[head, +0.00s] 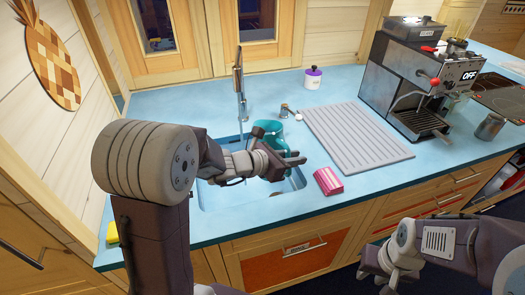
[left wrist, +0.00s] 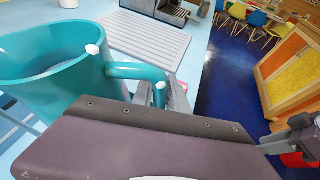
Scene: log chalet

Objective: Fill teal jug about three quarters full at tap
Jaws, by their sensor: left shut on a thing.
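The teal jug (head: 268,128) is over the sink (head: 225,198), partly hidden behind my left gripper (head: 290,163) in the head view. In the left wrist view the jug (left wrist: 45,85) looks upright with its open mouth up; I see no clear water level inside. My left gripper is shut on the jug's handle (left wrist: 138,71). The tall metal tap (head: 240,85) stands at the back of the sink, left of the jug in the head view. No stream of water is visible. My right gripper (head: 385,272) is at the lower right, away from the counter; its jaws are unclear.
A grey ribbed drainboard (head: 355,137) lies right of the sink. A pink-red packet (head: 328,181) lies near the front edge. A coffee machine (head: 410,85) and metal cup (head: 490,126) are right.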

